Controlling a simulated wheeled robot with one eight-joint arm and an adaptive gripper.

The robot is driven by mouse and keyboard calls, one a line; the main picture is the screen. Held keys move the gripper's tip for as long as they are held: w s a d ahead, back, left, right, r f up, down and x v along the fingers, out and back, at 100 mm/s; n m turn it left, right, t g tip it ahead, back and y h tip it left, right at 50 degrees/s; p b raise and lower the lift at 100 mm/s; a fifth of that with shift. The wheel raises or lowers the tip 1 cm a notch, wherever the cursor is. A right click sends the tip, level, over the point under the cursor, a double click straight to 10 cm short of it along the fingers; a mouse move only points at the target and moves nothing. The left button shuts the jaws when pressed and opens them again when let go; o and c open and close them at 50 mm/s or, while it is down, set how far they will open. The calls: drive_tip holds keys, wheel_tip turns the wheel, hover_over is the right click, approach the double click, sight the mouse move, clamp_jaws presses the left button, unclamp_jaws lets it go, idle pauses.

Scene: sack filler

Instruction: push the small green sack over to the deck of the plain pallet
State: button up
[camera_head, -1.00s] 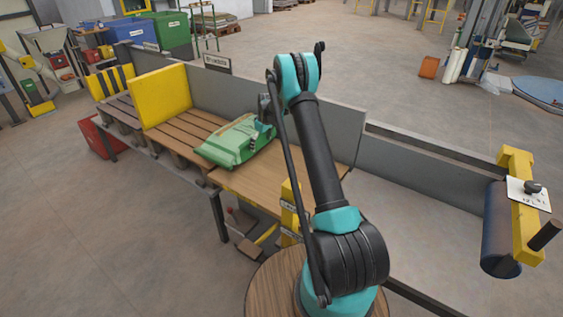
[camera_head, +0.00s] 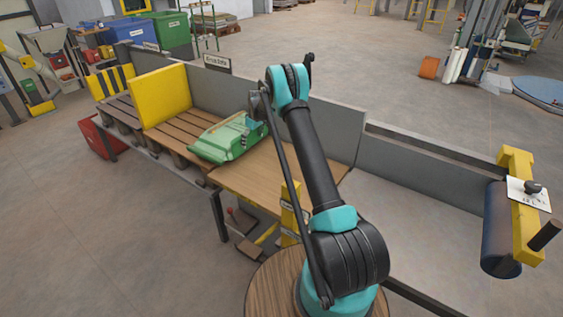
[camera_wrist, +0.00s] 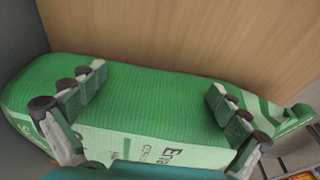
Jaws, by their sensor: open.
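The small green sack (camera_head: 226,139) lies across the near end of a slatted wooden pallet deck (camera_head: 178,130), beside the edge of the smooth wooden table (camera_head: 262,178). The sack also fills much of the wrist view (camera_wrist: 150,95), its printed side partly hidden at the lower edge. My gripper (camera_wrist: 155,108) is open, its two fingers apart over the sack, one towards each end. I cannot tell whether they touch it. In the head view my gripper is mostly hidden behind my arm at the sack's right end.
A plain yellow board (camera_head: 160,96) stands at the deck's far end. A second slatted pallet with a yellow-black striped board (camera_head: 110,82) lies beyond it. A grey wall (camera_head: 232,90) runs along the back. Slatted deck between sack and yellow board is bare.

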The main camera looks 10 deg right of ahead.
drive_tip(key=shift+w+a, duration=3.4)
drive_tip(key=shift+s, duration=0.1)
drive_tip(key=shift+s+d+r, duration=0.15)
drive_tip(key=shift+s+d, duration=0.85)
drive_tip(key=shift+d, duration=0.1)
wheel_tip(320, 180, up, 13)
drive_tip(key=shift+r, duration=0.15)
